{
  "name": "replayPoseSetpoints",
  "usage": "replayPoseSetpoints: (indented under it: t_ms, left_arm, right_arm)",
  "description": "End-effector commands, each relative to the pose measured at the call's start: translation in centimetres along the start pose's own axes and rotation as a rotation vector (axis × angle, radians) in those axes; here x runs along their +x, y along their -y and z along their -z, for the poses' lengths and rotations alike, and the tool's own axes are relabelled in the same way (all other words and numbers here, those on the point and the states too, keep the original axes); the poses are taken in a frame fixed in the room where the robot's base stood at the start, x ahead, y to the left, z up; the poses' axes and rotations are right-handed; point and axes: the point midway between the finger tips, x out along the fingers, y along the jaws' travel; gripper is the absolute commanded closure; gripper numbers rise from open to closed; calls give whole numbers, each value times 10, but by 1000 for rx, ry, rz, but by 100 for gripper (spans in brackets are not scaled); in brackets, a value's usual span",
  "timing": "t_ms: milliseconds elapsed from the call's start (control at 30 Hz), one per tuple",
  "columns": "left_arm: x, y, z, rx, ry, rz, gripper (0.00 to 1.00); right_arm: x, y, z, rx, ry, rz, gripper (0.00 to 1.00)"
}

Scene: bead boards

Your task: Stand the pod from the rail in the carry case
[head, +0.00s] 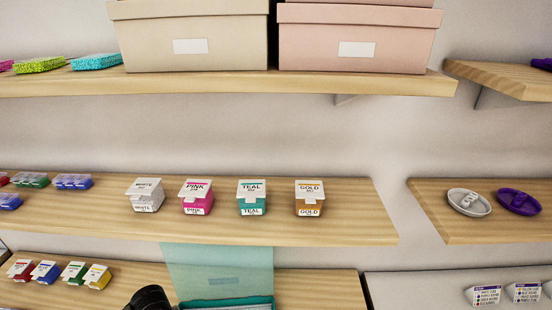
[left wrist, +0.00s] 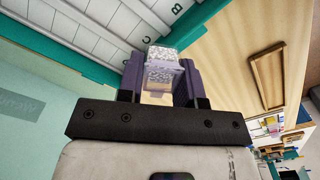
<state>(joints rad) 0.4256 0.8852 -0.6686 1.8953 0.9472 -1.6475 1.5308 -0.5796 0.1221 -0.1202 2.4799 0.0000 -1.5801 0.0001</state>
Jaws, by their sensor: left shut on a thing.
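My left gripper (left wrist: 160,80) is shut on a small clear pod (left wrist: 163,70) with white speckled contents, held between its two purple fingers. In the left wrist view the carry case (left wrist: 100,52), with a teal rim and white compartments lettered B and C, lies just beyond the pod. I cannot tell whether the pod is above the case or touching it. In the head view only the case's teal edge and its see-through teal lid (head: 218,262), standing up, show at the bottom. The rail is not clearly seen. My right gripper is in neither view.
White (head: 146,195), pink (head: 196,197), teal (head: 252,197) and gold (head: 309,198) lidded tubs stand on the middle shelf (head: 350,225). Smaller coloured tubs (head: 75,272) stand on the shelf below, left of the case. Two oval dishes (head: 470,203) lie at the right.

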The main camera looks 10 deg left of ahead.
Motion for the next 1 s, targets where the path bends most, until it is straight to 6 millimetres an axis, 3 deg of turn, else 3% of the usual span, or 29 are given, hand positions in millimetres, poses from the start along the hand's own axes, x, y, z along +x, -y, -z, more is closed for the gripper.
replayPoseSetpoints:
  t_ms: [100,200,433,667,1000]
  left_arm:
    - [16,1,-45,197,1,0,93]
    - [20,-3,-77,351,-1,-3,93]
    - [-2,-23,-127,630,-9,-5,93]
    - [-38,-44,-134,766,-10,-2,93]
    - [-121,-88,-93,850,-9,-2,93]
  right_arm:
    - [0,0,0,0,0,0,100]
    - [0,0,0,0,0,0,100]
    - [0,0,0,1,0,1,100]
    - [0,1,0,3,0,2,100]
    - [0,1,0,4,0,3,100]
